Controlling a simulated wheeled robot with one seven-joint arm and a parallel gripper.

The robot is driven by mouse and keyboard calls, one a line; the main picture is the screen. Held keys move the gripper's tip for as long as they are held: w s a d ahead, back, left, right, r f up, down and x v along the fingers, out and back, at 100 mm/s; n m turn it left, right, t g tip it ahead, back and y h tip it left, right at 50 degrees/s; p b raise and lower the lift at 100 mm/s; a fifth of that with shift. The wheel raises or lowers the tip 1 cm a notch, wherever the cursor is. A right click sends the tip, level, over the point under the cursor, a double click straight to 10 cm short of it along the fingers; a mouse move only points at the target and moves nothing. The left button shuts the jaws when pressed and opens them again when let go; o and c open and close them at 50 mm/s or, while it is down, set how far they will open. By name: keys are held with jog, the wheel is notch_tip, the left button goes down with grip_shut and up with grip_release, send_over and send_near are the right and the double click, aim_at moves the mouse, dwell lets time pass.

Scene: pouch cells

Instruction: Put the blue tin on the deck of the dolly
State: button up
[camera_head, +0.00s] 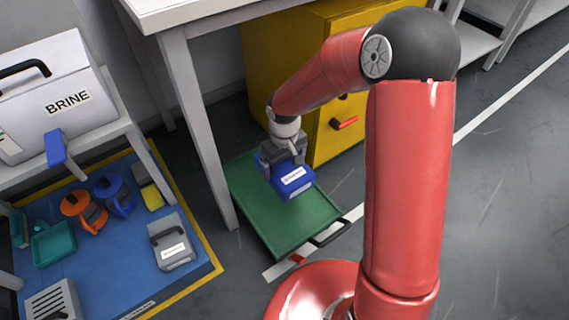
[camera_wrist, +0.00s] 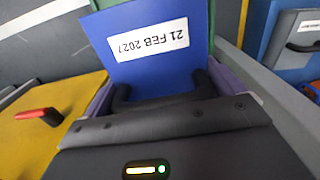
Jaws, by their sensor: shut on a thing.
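The blue tin (camera_head: 294,182) with a white label is in my gripper (camera_head: 284,160), over the green deck of the dolly (camera_head: 285,222). In the head view the tin appears at or just above the deck; I cannot tell if it touches. In the wrist view the tin (camera_wrist: 190,62) fills the top middle, its label reading 21 FEB 2027. My gripper (camera_wrist: 163,93) is shut on it, with dark fingers at its near edge. The tin's underside is hidden.
A white table leg (camera_head: 207,150) stands close to the dolly's left side. A yellow cabinet (camera_head: 330,90) with a red handle stands behind. A blue mat (camera_head: 110,255) with a grey case and several other items lies to the left. The dolly deck's front part is bare.

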notch_tip(320, 180, down, 15)
jog(key=b, duration=0.3)
jog(key=shift+r, duration=0.2)
jog(key=shift+f, duration=0.15)
jog(key=o, duration=1.5)
